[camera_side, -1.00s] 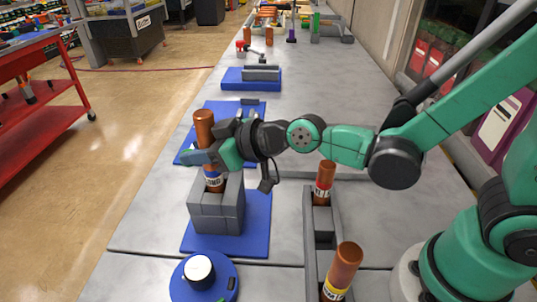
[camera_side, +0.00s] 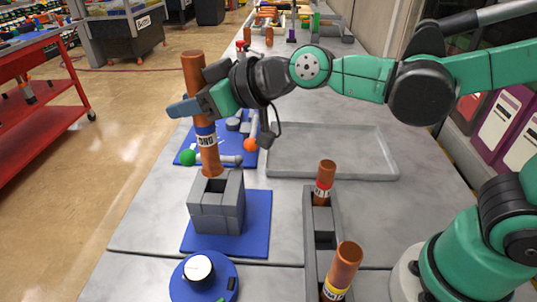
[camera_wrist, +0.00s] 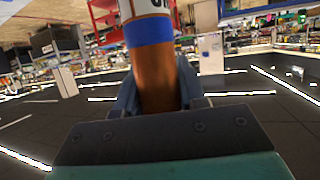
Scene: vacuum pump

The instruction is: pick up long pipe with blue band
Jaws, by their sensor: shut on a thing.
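The long copper-coloured pipe (camera_side: 208,150) has a blue band and a white label with dark letters. It stands nearly upright, slightly tilted, in the side view. My gripper (camera_side: 190,106) is shut on it above the band. The pipe's lower end is just above or at the top opening of the grey block holder (camera_side: 217,205); I cannot tell the exact gap. In the wrist view the pipe (camera_wrist: 155,75) runs between the fingers (camera_wrist: 158,98), with the blue band and part of the label showing.
A grey rack (camera_side: 322,240) at right holds a red-banded pipe (camera_side: 324,182) and a yellow-banded pipe (camera_side: 342,272). A blue round base with a white knob (camera_side: 199,268) is in front. An empty grey tray (camera_side: 335,172) and green and orange balls (camera_side: 188,158) lie behind.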

